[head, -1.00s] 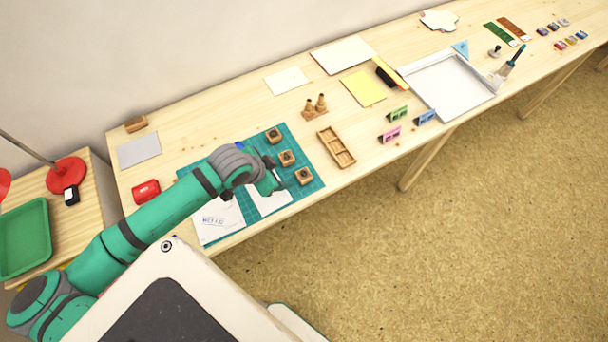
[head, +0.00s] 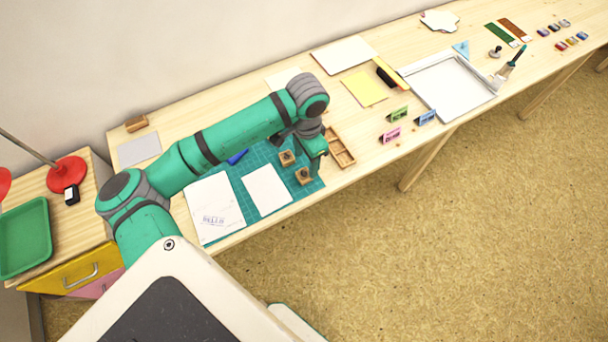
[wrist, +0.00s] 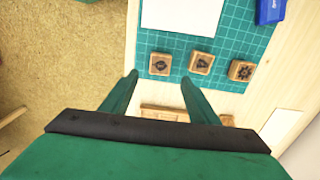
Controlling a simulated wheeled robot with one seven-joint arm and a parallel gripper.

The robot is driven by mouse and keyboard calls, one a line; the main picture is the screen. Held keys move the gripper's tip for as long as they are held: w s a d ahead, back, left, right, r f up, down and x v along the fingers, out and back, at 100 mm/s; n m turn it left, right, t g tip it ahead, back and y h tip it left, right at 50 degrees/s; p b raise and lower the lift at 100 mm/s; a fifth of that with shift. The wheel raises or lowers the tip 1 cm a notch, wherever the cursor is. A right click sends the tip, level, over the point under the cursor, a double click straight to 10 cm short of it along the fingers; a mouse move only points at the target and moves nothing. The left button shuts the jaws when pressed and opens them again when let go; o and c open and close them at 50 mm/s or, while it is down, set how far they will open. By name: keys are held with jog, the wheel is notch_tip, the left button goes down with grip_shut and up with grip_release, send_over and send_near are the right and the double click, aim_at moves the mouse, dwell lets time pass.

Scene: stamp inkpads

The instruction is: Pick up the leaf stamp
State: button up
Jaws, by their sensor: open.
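Three wooden stamp blocks with dark marks sit in a row on the green cutting mat (wrist: 225,45). In the wrist view they are a left block (wrist: 160,63), a middle block (wrist: 201,63) and a right block (wrist: 241,71). The marks are too small to tell surely which is the leaf. The head view shows the front block (head: 304,176) and middle block (head: 287,157); my arm hides the third. My gripper (wrist: 160,78) is open and empty over the mat's right end. In the wrist view, the left block appears just beyond the gap between its fingertips.
A wooden divided tray (head: 341,148) lies right of the mat, partly behind my gripper. White paper (head: 266,190) and a stamped sheet (head: 214,209) lie on the mat. A blue object (wrist: 270,11) lies near the blocks. Small colored stands (head: 398,114) are farther right.

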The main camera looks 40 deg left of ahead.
aim_at(304, 174)
jog(key=shift+s+a+f, duration=0.1)
jog(key=shift+s+f, duration=0.1)
jog(key=shift+f, duration=1.45)
jog(key=shift+s+a+f, duration=0.1)
jog(key=shift+s+f, duration=0.05)
jog(key=shift+f, duration=1.5)
jog(key=c, duration=1.1)
